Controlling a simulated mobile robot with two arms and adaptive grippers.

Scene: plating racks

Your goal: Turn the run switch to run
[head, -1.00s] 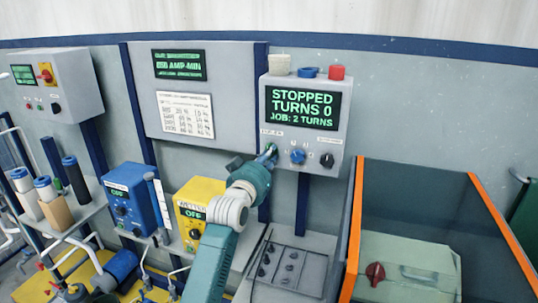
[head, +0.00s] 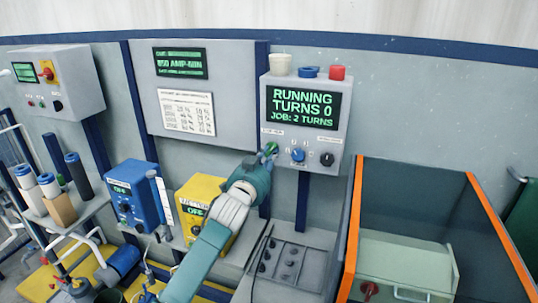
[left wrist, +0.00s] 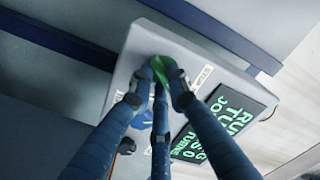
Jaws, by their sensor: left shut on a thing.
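The grey control box (head: 344,129) hangs on the wall right of centre in the head view. Its display (head: 303,106) reads "RUNNING, TURNS 0, JOB: 2 TURNS" in green. The green run switch (head: 271,147) is at the box's lower left; it also shows between my fingers in the left wrist view (left wrist: 163,67). My left gripper (head: 264,154) is shut on this green knob, with its fingers around it in the left wrist view (left wrist: 162,79). The fingers partly hide the knob, so its pointer cannot be read. My right gripper is not in view.
A blue knob (head: 298,155) and a black knob (head: 327,159) sit right of the switch. A beige cap (head: 280,65), a blue ring and a red cap (head: 337,73) are on top of the box. An orange-edged tank (head: 353,229) stands at lower right.

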